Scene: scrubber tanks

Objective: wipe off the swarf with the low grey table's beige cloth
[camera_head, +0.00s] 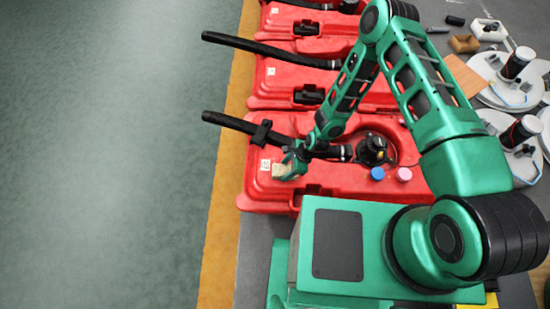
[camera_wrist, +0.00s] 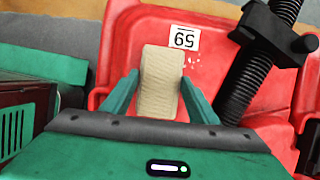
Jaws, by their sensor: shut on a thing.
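My gripper (camera_head: 291,168) is over the nearest red tank (camera_head: 320,178), close to its left end. In the wrist view my gripper (camera_wrist: 161,88) is shut on the beige cloth (camera_wrist: 160,72), a folded block between its two green fingers. The cloth (camera_head: 281,170) also shows in the head view below the fingers. A few small pale specks, which look like swarf (camera_wrist: 191,62), lie on the red surface just right of the cloth, beside the label marked 59 (camera_wrist: 185,38). I cannot tell whether the cloth touches the tank.
A black ribbed hose (camera_wrist: 250,75) with a clamp runs just right of the cloth. A blue cap (camera_head: 377,174) and a pink cap (camera_head: 404,174) sit on the tank near a black fitting (camera_head: 373,149). More red tanks (camera_head: 290,82) stand behind. Open floor (camera_head: 110,150) lies left.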

